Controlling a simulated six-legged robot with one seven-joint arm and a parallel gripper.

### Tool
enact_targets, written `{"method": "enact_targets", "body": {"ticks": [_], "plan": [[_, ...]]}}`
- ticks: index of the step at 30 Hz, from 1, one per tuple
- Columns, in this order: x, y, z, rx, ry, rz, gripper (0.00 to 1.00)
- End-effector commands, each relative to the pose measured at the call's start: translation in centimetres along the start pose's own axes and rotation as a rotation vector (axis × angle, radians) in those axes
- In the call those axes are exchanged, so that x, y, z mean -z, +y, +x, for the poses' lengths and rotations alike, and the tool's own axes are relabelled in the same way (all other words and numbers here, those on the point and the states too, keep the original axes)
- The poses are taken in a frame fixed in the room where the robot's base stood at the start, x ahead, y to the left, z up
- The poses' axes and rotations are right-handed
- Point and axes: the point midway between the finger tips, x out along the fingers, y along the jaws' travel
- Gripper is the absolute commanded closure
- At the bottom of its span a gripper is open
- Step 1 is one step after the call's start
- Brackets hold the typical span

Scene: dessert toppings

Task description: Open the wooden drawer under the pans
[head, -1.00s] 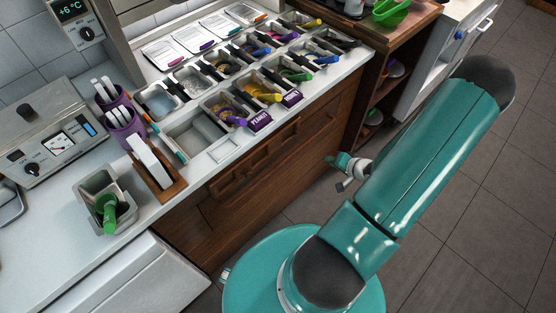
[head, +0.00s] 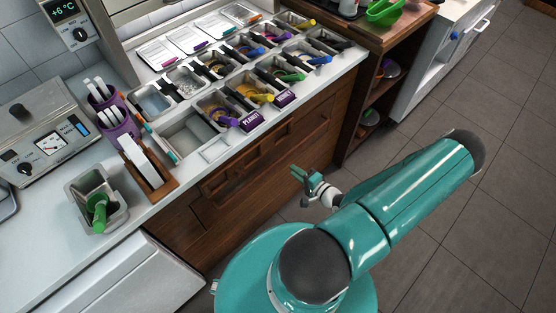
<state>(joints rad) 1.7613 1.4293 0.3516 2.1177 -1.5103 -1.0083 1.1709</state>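The wooden drawer (head: 262,158) is a dark brown front panel in the cabinet below the counter with the metal topping pans (head: 190,138). It looks shut, flush with the cabinet face. A long raised wooden handle piece (head: 228,184) runs along its upper part. My gripper (head: 299,174) is in front of the right part of the cabinet, apart from the handle by what looks like a small gap. Its fingers point toward the drawer front and look parted with nothing between them, though they are small in this view.
The white counter edge (head: 285,118) juts above the drawer. A wooden shelf unit (head: 384,62) stands to the right, and a white cabinet front (head: 135,280) is at lower left. Grey tiled floor (head: 430,120) is open at right.

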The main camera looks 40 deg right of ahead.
Motion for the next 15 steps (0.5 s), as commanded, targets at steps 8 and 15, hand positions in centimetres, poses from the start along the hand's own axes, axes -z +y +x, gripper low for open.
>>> {"method": "enact_targets", "body": {"ticks": [8, 15], "plan": [[-0.1, 0.0, 5.7, 0.0, -0.004, 0.0, 0.78], [-0.1, 0.0, 9.0, -0.002, -0.005, -0.002, 0.78]]}}
